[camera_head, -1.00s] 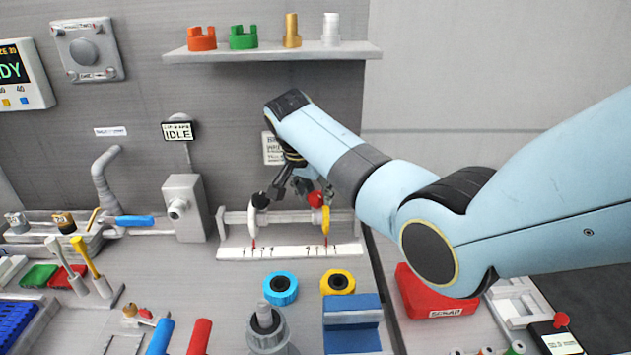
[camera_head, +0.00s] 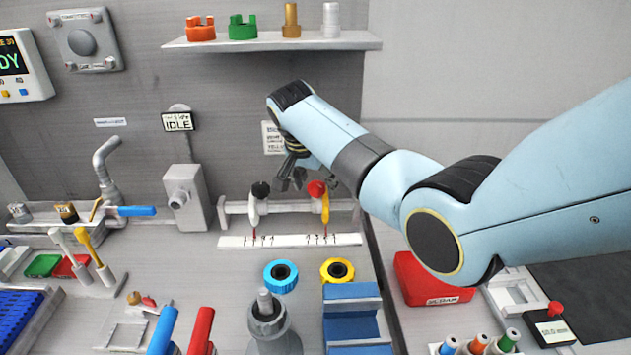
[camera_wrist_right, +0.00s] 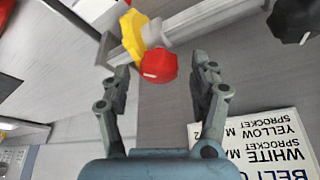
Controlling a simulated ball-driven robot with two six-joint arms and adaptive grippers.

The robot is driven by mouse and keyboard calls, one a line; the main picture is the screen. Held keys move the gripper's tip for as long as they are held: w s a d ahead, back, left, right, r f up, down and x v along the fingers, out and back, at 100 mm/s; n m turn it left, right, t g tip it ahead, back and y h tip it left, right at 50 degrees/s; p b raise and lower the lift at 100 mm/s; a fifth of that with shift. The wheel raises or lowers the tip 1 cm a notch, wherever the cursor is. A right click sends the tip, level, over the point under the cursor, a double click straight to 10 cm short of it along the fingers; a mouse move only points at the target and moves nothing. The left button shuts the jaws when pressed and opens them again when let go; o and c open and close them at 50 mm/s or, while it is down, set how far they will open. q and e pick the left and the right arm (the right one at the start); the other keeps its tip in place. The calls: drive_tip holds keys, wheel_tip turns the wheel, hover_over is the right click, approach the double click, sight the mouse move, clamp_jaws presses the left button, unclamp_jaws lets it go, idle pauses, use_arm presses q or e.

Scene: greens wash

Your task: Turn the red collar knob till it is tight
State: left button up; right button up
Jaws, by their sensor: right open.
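The red collar knob (camera_head: 317,188) sits on top of the yellow collar (camera_head: 325,207) at the right of a grey rail (camera_head: 290,207). A second collar, white with a black knob (camera_head: 260,189), is at the rail's left. My right gripper (camera_head: 292,180) is open behind and between the two knobs. In the right wrist view, the red knob (camera_wrist_right: 158,66) shows between the open fingers of my right gripper (camera_wrist_right: 163,72), near their tips. I cannot tell whether a finger touches it. The collar's yellow body (camera_wrist_right: 133,35) is beyond it. My left gripper is out of view.
A white scale strip (camera_head: 290,240) lies before the rail. Blue (camera_head: 280,276) and yellow (camera_head: 337,270) rings, a grey post (camera_head: 267,315) and a blue block (camera_head: 352,305) stand nearer. A shelf (camera_head: 270,42) is above, a red bin (camera_head: 428,280) right.

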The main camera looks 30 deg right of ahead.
drive_tip(key=v, duration=1.2)
